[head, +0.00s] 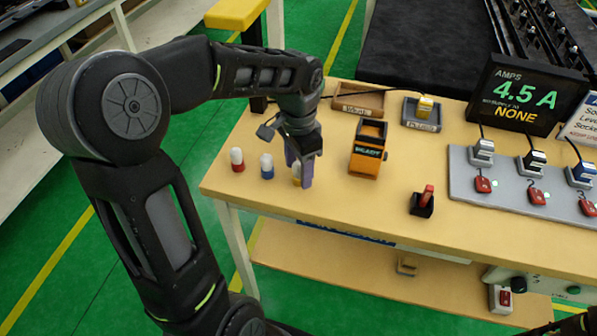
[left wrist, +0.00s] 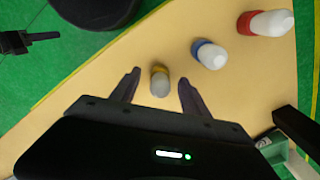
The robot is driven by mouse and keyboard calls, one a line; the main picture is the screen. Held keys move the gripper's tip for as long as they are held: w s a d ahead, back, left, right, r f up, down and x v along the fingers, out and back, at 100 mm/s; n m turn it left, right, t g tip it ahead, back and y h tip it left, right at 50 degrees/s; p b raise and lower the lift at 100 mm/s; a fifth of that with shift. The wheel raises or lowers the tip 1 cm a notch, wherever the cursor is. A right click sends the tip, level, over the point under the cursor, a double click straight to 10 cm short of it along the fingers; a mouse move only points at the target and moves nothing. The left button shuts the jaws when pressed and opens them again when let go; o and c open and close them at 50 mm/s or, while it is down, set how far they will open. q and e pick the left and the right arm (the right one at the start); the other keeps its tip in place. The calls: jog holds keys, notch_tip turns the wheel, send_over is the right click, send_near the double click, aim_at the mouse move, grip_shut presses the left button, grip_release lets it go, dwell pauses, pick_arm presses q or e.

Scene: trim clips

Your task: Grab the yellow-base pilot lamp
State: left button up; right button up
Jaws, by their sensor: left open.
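The yellow-base pilot lamp (head: 296,172) stands on the tabletop, partly hidden by my left gripper in the head view. In the left wrist view the lamp (left wrist: 160,82) shows a yellow base and a pale cap, between the two fingers. My left gripper (head: 301,178) is open and points down around the lamp; in the left wrist view its fingertips (left wrist: 159,80) are spread, with a gap on each side of the lamp. A blue-base lamp (head: 267,166) and a red-base lamp (head: 237,160) stand to the left in the head view. My right gripper is not in view.
An orange device (head: 366,160) stands right of the lamps. Behind are a wooden tray (head: 357,104) and a grey tray (head: 409,112). A red switch in a black holder (head: 422,203), a grey panel (head: 463,186) and an amps display (head: 513,95) are further right. The table's front edge is close.

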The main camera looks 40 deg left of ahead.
pick_arm(q)
jog(key=shift+c, duration=0.4)
grip_shut()
dwell(0.4)
